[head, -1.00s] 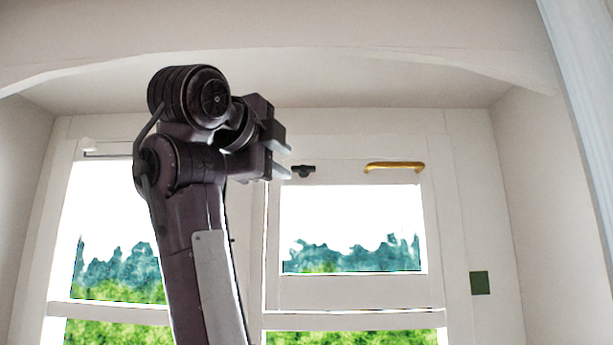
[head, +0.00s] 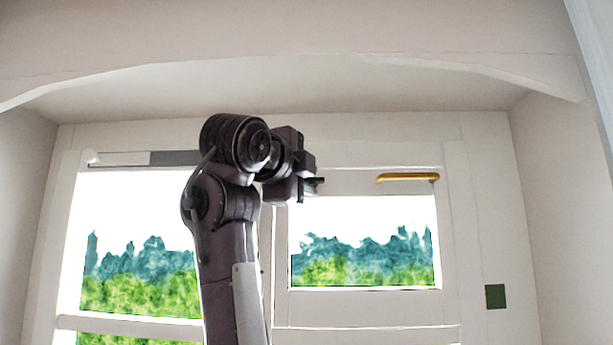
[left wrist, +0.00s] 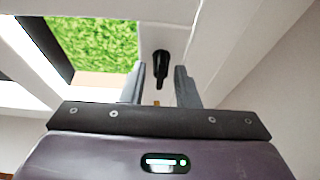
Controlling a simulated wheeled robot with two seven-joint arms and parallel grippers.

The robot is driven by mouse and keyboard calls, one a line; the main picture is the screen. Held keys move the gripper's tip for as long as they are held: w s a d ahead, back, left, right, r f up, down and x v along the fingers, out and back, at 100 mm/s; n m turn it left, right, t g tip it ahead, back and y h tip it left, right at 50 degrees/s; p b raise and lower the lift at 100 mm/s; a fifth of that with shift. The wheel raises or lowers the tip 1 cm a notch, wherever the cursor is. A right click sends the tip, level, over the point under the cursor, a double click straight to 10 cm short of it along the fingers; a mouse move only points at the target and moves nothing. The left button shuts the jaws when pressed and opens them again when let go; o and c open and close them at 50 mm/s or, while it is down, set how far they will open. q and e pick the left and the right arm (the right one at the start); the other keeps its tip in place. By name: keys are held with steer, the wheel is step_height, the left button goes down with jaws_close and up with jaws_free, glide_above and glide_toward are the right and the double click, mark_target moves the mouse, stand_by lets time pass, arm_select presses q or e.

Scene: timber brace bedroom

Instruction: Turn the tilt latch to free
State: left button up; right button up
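The tilt latch is a small dark lever on the white frame near the upper left corner of the right window sash. In the head view the latch (head: 318,181) shows just past my left gripper (head: 308,182), which partly covers it. In the left wrist view the latch (left wrist: 160,66) appears as a black lever lying between the two fingers of my left gripper (left wrist: 161,78). The fingers are apart, with a visible gap on each side of the latch, so I see no grip on it. My right gripper is out of view.
A brass handle (head: 407,178) is on the top rail of the right sash (head: 365,308), right of the latch. A green square (head: 495,296) is on the right frame. The arched beam (head: 300,40) spans above. Side walls flank the window recess.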

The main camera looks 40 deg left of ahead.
arm_select(q)
steer(key=shift+s, duration=0.2)
jaws_close()
steer(key=n+b, duration=0.1)
steer(key=n+t+b, duration=0.1)
steer(key=n+b, duration=0.1)
steer(key=shift+f+y, duration=0.25)
steer(key=shift+y, duration=0.05)
steer(key=n+t+y+b, duration=0.1)
steer(key=n+b, duration=0.1)
steer(key=n, duration=0.2)
steer(key=n+y, duration=0.1)
steer(key=n, duration=0.2)
steer(key=n+y+b, duration=0.1)
steer(key=n+y, duration=0.1)
steer(key=n, duration=0.2)
steer(key=shift+d+t+b, duration=0.2)
steer(key=shift+t+b, duration=0.1)
steer(key=shift+t, duration=0.1)
steer(key=n+y, duration=0.2)
steer(key=n, duration=0.2)
steer(key=n+g+y+b, duration=0.1)
steer(key=n+y, duration=0.1)
steer(key=n, duration=0.2)
steer(key=shift+w+d, duration=0.2)
steer(key=shift+n+y, duration=0.3)
steer(key=shift+n, duration=0.1)
